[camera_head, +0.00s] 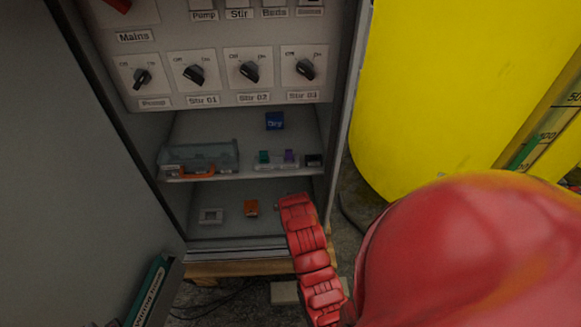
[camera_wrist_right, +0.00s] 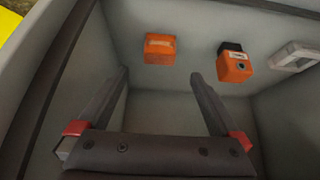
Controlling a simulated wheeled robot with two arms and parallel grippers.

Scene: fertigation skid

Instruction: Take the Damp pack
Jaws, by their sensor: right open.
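An orange pack with a pale, unreadable label (camera_wrist_right: 160,48) lies in the cabinet's lower compartment in the right wrist view. It may be the Damp pack. My right gripper (camera_wrist_right: 160,76) is open and empty, with the orange pack beyond its fingertips and apart from them. In the head view my red right arm reaches into the lower compartment and hides its fingers and apparently that pack. A blue pack marked "Dry" (camera_head: 274,121) stands on the shelf above. My left gripper is not in view.
An orange and black block (camera_wrist_right: 234,64) and a grey frame (camera_wrist_right: 295,57) are beside the pack. The shelf (camera_head: 240,173) above holds a clear case (camera_head: 198,158) and small coloured items. Cabinet walls enclose the gripper. A yellow tank (camera_head: 450,90) stands at right.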

